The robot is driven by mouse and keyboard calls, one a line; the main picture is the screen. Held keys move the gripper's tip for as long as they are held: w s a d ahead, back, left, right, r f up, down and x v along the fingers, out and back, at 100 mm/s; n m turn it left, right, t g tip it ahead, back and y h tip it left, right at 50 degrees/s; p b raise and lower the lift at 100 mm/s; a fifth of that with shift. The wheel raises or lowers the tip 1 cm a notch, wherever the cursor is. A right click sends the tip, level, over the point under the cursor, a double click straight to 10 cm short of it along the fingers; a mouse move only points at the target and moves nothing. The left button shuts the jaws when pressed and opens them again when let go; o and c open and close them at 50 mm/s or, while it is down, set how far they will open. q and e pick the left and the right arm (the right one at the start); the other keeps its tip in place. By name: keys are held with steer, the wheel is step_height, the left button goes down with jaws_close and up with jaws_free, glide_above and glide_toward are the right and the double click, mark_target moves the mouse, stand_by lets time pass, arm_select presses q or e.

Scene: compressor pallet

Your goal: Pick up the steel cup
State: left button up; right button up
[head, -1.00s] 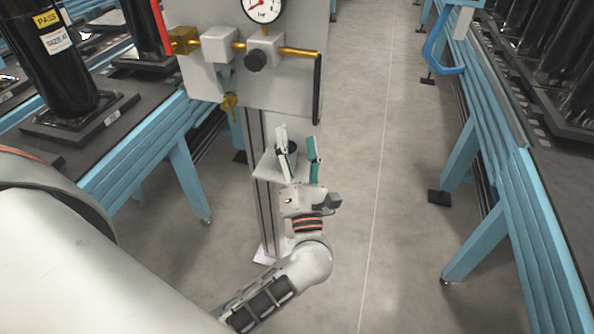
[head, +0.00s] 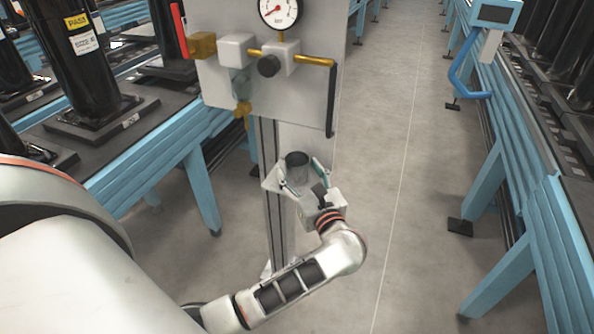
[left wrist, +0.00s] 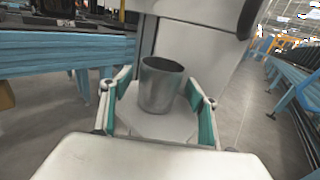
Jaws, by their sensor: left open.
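The steel cup (head: 297,166) stands upright on a small white shelf (head: 270,183) on the post below the gauge panel. In the left wrist view the cup (left wrist: 160,84) is grey, open at the top and dark inside. My left gripper (head: 301,178) is open. In the left wrist view its two teal-padded fingers (left wrist: 158,117) stand to either side of the cup's lower part, with gaps visible, and the cup is a little beyond or between the tips. My right gripper is in neither view.
A panel (head: 285,95) with a pressure gauge (head: 279,10), brass pipe and valves hangs above the shelf. Blue conveyor frames (head: 160,150) with black cylinders run on the left. Another blue frame (head: 510,190) runs on the right. The floor between is clear.

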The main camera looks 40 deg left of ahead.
arm_select(q)
steer(key=shift+x, duration=0.9)
steer(key=c, duration=1.3)
